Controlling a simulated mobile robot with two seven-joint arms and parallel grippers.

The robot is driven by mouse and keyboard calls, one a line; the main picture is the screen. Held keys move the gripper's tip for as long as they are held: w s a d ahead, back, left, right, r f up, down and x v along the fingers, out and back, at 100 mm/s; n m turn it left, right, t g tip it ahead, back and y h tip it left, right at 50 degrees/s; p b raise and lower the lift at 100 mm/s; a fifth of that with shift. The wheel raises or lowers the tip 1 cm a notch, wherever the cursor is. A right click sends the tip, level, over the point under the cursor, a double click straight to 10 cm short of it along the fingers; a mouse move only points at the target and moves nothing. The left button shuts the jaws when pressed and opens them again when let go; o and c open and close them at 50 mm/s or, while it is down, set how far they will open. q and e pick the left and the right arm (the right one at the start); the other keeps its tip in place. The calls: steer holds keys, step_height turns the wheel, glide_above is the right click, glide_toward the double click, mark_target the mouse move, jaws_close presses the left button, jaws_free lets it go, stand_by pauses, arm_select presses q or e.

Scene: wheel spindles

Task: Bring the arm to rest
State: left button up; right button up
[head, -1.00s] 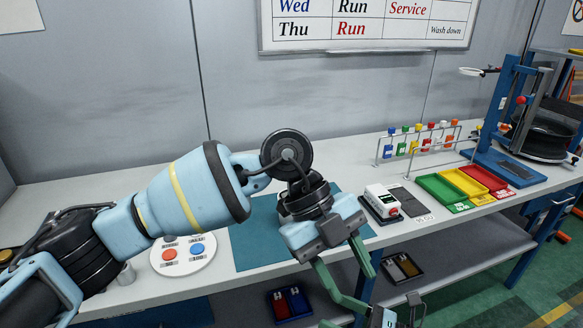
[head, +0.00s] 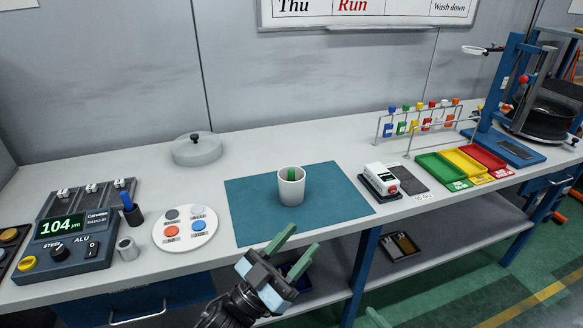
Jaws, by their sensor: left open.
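My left gripper (head: 304,240) is open, its two green fingers apart with nothing between them. It is low in the head view, in front of the table's front edge, and points up and to the right. Its arm shows only as a short dark wrist at the bottom edge. A green tip at the bottom edge, probably my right gripper (head: 376,318), is almost wholly out of the picture. A white cup (head: 291,187) with a green piece inside stands upright on the teal mat (head: 250,205), beyond and apart from my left gripper.
A gauge box (head: 62,250) reading 104 µm, a blue-topped holder (head: 133,212) and a round button plate (head: 185,230) stand left. A lidded grey dish (head: 197,149) is behind. A white device (head: 381,181) and coloured trays (head: 440,170) stand right. A shelf (head: 430,238) lies below.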

arm_select(q)
steer(key=s+a+f+n+y, duration=0.2)
steer(key=a+f+n+y, duration=0.3)
steer(key=f, duration=0.4)
steer(key=s+a+f+n+y, duration=0.3)
steer(key=a+f+y, duration=0.4)
steer(key=f, duration=0.2)
steer(key=s+a+f+g+y, duration=0.2)
steer(key=s+a+f+g, duration=0.1)
steer(key=s+f, duration=0.4)
steer(key=s+a+f+g+y, duration=0.2)
steer(key=s+a+f+g, duration=0.1)
steer(key=s+a+f, duration=0.3)
steer(key=s+f, duration=0.1)
steer(key=s, duration=0.1)
steer(key=shift+s+a+f, duration=0.25)
steer(key=shift+s+f, duration=0.1)
steer(key=shift+s, duration=0.05)
arm_select(e)
steer(key=s+d+f+m+g+h, duration=0.2)
steer(key=s+f+m, duration=0.3)
steer(key=s+m, duration=0.1)
steer(key=s+d+f+m+g+h, duration=0.2)
steer(key=s+d+f+m, duration=0.1)
steer(key=s+f+m, duration=0.2)
steer(key=s+m, duration=0.2)
steer(key=shift+s+d+f+m+g+h, duration=0.25)
steer(key=shift+s+d+m+g+h, duration=0.05)
steer(key=shift+m+g+h, duration=0.1)
